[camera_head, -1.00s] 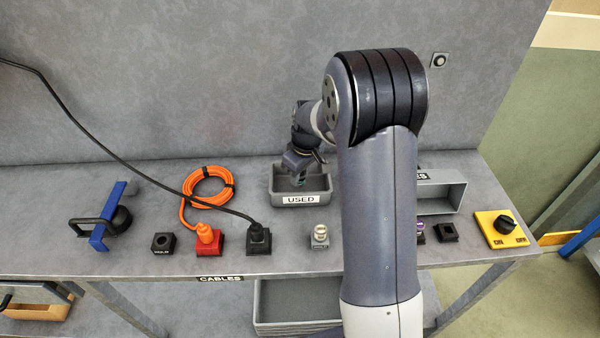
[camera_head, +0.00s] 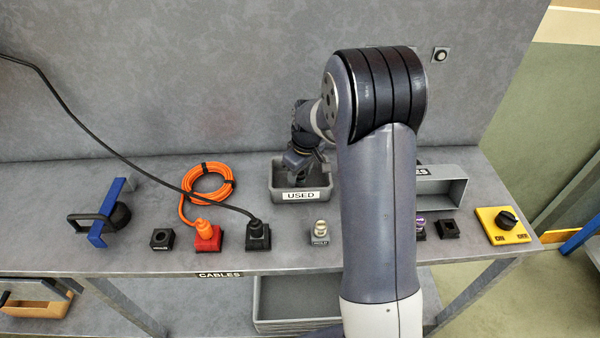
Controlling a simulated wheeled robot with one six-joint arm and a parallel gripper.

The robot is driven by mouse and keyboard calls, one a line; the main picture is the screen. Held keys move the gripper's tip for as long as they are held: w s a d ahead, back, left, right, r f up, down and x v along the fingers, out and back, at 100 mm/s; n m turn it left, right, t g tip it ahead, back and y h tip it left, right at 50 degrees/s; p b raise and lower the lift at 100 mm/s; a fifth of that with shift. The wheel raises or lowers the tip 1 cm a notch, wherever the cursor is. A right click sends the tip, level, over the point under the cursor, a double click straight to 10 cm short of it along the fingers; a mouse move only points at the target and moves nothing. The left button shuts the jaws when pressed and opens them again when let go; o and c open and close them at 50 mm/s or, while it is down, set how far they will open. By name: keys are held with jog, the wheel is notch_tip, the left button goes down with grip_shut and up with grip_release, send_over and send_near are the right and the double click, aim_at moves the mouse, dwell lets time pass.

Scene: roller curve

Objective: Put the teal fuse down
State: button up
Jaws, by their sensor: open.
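My gripper (camera_head: 302,172) is over the grey tray labelled USED (camera_head: 281,195), with its fingers open and reaching down between the tray's walls. I cannot make out the teal fuse now. It may be hidden by the gripper or the tray's front wall. A pale fuse-like piece (camera_head: 320,226) stands upright in a grey holder in front of the tray.
An orange plug (camera_head: 206,229) sits in a red socket left of a black plug (camera_head: 257,229). A coiled orange cable (camera_head: 208,183) lies behind. A grey bin (camera_head: 445,190), a small black socket (camera_head: 448,229) and a yellow switch plate (camera_head: 502,234) are at right.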

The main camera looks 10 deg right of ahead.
jog(key=shift+r+p, duration=0.6)
jog(key=shift+r, duration=0.05)
notch_tip(320, 180, up, 12)
jog(key=s+d+b, duration=0.1)
jog(key=shift+s+f+b, duration=0.15)
jog(key=shift+s+b, duration=0.1)
jog(key=shift+b, duration=0.05)
jog(key=f, duration=0.4)
jog(key=w+f, duration=0.1)
jog(key=f, duration=0.4)
jog(key=a+f, duration=0.1)
jog(key=f, duration=0.3)
jog(key=shift+w+f, duration=0.15)
jog(key=shift+w, duration=0.15)
jog(key=shift+r+p, duration=0.5)
jog(key=shift+r, duration=0.05)
